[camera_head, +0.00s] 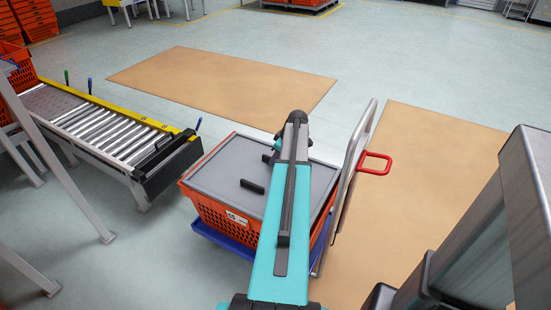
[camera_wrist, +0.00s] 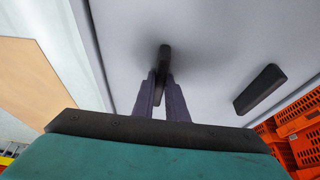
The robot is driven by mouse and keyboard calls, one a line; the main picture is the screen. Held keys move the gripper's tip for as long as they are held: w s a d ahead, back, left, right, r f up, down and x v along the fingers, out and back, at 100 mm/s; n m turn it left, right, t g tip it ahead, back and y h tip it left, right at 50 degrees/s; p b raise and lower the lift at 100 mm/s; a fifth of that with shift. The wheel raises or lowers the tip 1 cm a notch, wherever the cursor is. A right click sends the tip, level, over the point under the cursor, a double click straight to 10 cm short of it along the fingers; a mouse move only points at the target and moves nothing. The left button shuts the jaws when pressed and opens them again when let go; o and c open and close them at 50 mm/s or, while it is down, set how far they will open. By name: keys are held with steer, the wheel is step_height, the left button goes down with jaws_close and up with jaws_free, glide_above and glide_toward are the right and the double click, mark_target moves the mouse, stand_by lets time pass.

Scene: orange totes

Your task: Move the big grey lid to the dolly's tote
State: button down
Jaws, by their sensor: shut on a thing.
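The big grey lid (camera_head: 215,173) lies over the top of an orange tote (camera_head: 213,213) on the dolly, roughly lined up with its rim. I cannot tell if it rests fully on the rim all round; my arm hides its right part. The lid has two black bar handles; one (camera_head: 252,186) is free, and it also shows in the wrist view (camera_wrist: 260,88). My gripper (camera_wrist: 163,88) is shut on the other handle (camera_wrist: 164,58). The dolly has a blue base (camera_head: 222,240) and an upright grey push frame (camera_head: 358,145) at the right.
A roller conveyor (camera_head: 105,130) with a yellow side rail stands to the left, its black end close to the tote. A red handle (camera_head: 376,163) juts out by the push frame. Brown floor mats (camera_head: 220,82) lie behind and to the right. More orange totes (camera_head: 33,15) stand far left.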

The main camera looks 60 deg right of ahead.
steer(key=shift+f, duration=0.3)
stand_by(0.8)
steer(key=c, duration=1.7)
jaws_free()
steer(key=v, duration=1.3)
steer(key=shift+s+r+p, duration=0.1)
steer(key=shift+r+p, duration=0.2)
steer(key=shift+r, duration=0.05)
